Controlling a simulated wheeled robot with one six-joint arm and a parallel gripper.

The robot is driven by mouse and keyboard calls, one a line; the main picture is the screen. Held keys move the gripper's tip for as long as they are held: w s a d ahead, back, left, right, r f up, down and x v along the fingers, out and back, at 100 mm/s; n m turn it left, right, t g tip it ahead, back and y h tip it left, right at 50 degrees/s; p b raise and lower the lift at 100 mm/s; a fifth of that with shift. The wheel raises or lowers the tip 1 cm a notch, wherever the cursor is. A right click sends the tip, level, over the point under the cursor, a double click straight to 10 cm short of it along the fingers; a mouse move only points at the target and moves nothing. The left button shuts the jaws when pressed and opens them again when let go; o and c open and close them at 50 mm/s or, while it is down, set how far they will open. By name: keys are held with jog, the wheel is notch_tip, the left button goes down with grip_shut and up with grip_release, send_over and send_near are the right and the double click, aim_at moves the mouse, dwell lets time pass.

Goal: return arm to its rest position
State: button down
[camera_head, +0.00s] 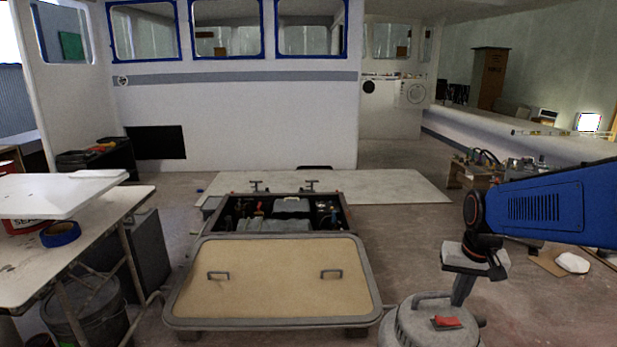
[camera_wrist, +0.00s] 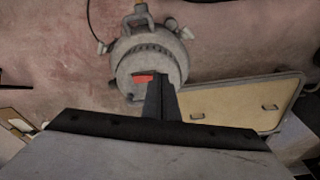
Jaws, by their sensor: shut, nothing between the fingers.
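My arm reaches in from the right in the head view, with a blue link and a dark wrist. My gripper (camera_head: 462,290) points down and is shut with nothing between its fingers. It is above or in front of a round grey canister (camera_head: 415,325) with a red patch on its top; I cannot tell the exact gap. In the wrist view the shut fingers of my gripper (camera_wrist: 160,82) overlap the canister (camera_wrist: 140,50), hiding part of it.
A hatch cover with two handles (camera_head: 270,285) lies in front of an open hatch (camera_head: 285,213) with equipment inside. A cluttered workbench (camera_head: 100,255) stands at left. A low wooden stand (camera_head: 470,172) with parts is at right. Floor between hatch and right side is mostly clear.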

jog(key=s+a+r+n+t, duration=0.1)
jog(key=s+a, duration=0.2)
jog(key=s, duration=0.6)
jog(key=s+a+r+n+t, duration=0.1)
jog(key=s+a+r+n, duration=0.1)
jog(key=s, duration=0.7)
jog(key=shift+a+t, duration=0.4)
jog(key=shift+a, duration=0.45)
